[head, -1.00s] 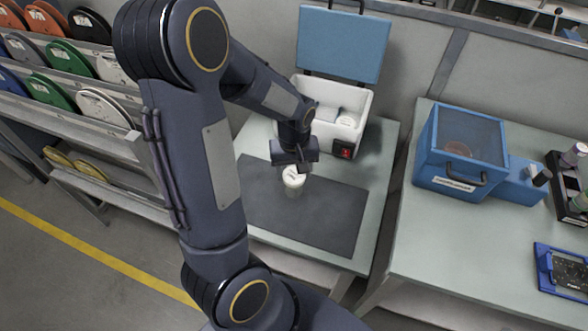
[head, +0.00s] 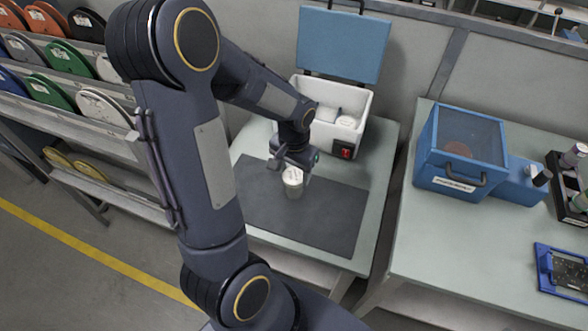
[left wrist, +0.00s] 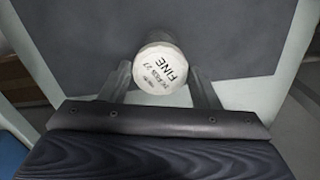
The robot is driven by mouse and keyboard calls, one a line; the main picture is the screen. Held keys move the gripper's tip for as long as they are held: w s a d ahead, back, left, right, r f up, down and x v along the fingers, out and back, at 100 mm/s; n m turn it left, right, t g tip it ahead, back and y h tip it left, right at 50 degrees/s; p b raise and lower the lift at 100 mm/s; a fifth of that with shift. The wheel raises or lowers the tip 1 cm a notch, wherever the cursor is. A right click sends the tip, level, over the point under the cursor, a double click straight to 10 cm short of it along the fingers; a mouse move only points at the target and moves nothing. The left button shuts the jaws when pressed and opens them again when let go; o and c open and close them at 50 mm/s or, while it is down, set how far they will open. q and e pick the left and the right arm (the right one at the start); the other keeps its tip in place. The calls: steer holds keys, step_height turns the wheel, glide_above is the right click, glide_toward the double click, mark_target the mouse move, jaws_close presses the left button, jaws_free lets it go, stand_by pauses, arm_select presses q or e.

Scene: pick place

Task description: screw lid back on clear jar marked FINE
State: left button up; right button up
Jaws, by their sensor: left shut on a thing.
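The clear jar (head: 293,190) stands upright on the dark mat, with pale contents. A white lid (head: 293,174) sits on its top. In the left wrist view the lid (left wrist: 160,70) is lettered FINE and lies between my fingers. My left gripper (head: 289,170) is shut on the lid from above, one finger on each side (left wrist: 161,77). The threads between lid and jar cannot be made out. My right gripper is not in view.
The dark mat (head: 334,213) is otherwise clear. Behind it stands an open white box (head: 365,112) with a raised blue lid (head: 343,45) and a round white item inside. A blue case (head: 462,150) is on the table to the right.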

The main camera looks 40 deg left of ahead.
arm_select(q)
steer(key=m, duration=0.4)
stand_by(0.3)
steer(key=shift+r+m+p, duration=0.1)
steer(key=shift+m+p, duration=0.4)
steer(key=shift+m, duration=1.5)
steer(key=shift+m+p, duration=0.5)
steer(key=shift+m, duration=1.5)
